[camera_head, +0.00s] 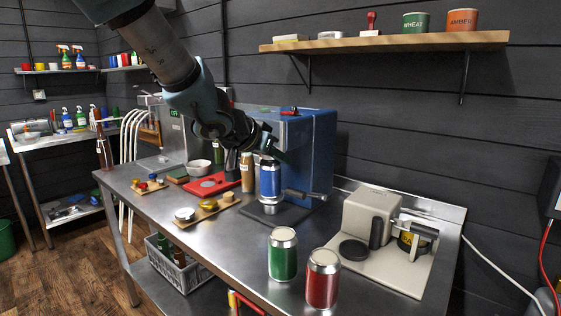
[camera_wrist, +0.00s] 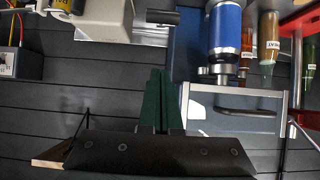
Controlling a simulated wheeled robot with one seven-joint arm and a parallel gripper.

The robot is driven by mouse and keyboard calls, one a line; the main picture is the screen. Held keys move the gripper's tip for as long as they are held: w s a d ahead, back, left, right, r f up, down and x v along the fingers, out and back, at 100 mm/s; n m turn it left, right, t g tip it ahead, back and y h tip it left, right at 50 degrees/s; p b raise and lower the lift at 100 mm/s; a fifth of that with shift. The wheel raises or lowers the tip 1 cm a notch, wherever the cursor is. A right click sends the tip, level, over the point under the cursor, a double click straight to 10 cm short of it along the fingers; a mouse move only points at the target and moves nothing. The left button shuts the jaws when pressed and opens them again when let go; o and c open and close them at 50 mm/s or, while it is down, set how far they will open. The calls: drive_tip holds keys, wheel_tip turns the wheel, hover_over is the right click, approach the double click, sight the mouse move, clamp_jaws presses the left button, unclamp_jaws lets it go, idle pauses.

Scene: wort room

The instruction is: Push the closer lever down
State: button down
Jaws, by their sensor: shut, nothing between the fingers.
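The closer is a blue machine (camera_head: 315,150) on the steel bench, with a blue can (camera_head: 270,181) upright at its front; the can also shows in the wrist view (camera_wrist: 226,28). What looks like the closer lever (camera_head: 306,194) sticks out to the right, low at the machine's front. Its dark grip appears in the wrist view (camera_wrist: 163,17), beyond my fingertips. My gripper (camera_head: 281,156) is in front of the machine's upper part, above the lever. In the wrist view its dark green fingers (camera_wrist: 155,75) are together and empty, apart from the lever.
A green can (camera_head: 282,258) and a red can (camera_head: 322,280) stand at the bench front. A beige device (camera_head: 370,218) stands to the right. A wall shelf (camera_head: 385,44) hangs above. Bench between the cans and closer is clear.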

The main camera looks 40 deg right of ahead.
drive_tip(key=b+x, duration=0.1)
drive_tip(key=x, duration=0.6)
drive_tip(key=shift+d+f, duration=0.1)
drive_tip(key=shift+f, duration=0.1)
drive_tip(key=shift+s+a+f+b, duration=0.1)
drive_tip(key=shift+a+f+b, duration=0.1)
drive_tip(key=shift+f+b, duration=0.3)
drive_tip(key=shift+a+f+b, duration=0.2)
drive_tip(key=shift+f+b, duration=0.05)
drive_tip(key=shift+f, duration=0.4)
drive_tip(key=shift+a+f, duration=0.25)
drive_tip(key=shift+f, duration=0.35)
wheel_tip(320, 180, down, 7)
drive_tip(key=a+h+b, duration=0.2)
drive_tip(key=h+b, duration=0.1)
drive_tip(key=b, duration=1.1)
drive_tip(key=shift+s+a+t+b, duration=0.3)
drive_tip(key=shift+s+a+t, duration=0.1)
drive_tip(key=shift+r, duration=0.15)
